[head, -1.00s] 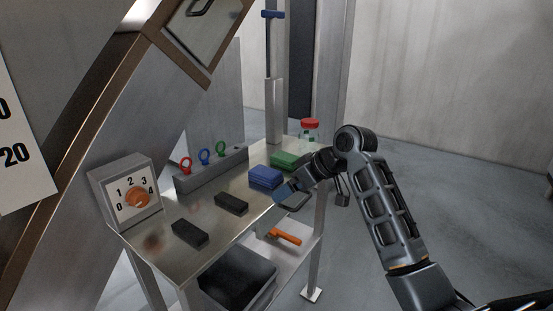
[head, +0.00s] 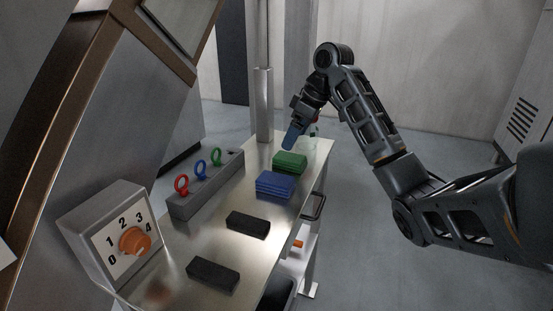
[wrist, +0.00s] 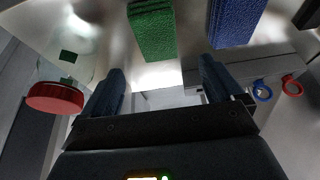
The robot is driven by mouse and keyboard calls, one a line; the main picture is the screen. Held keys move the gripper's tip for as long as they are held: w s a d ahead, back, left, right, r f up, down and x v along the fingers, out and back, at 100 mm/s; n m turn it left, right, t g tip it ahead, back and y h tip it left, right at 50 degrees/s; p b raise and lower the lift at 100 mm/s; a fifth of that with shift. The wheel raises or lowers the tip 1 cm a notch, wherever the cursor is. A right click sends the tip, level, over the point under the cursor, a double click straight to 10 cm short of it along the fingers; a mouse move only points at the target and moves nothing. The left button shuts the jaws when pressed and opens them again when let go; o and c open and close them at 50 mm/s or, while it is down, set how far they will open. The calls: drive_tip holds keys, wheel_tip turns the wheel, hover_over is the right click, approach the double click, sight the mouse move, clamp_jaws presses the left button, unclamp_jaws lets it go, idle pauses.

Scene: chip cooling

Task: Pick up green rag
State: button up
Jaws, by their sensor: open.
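The green rag (head: 290,162) is a folded stack lying on the metal table (head: 222,228), behind the blue rag stack. In the wrist view the green rag (wrist: 153,30) shows at the top, ahead of and between the two fingers. My gripper (head: 293,137) is above the far part of the table, pointing down, close over the green rag in the head view. In the wrist view my gripper (wrist: 160,85) has its fingers wide apart with nothing between them. It does not appear to touch the rag.
The blue rag (head: 275,185) lies just in front of the green one. A red-lidded jar (wrist: 55,97) stands close beside the gripper. A grey block with coloured rings (head: 205,185), a dial box (head: 112,240) and two black blocks (head: 248,224) occupy the table. A metal post (head: 264,105) rises behind.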

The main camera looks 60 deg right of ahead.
sight(287, 156)
drive_tip(key=shift+s+d+x, duration=0.1)
drive_tip(key=shift+s+x, duration=0.05)
drive_tip(key=shift+x, duration=1.75)
drive_tip(key=shift+s+d+x, duration=0.1)
drive_tip(key=shift+s+x, duration=0.1)
drive_tip(key=shift+x, duration=1.7)
drive_tip(key=shift+f, duration=0.1)
drive_tip(key=c, duration=1.1)
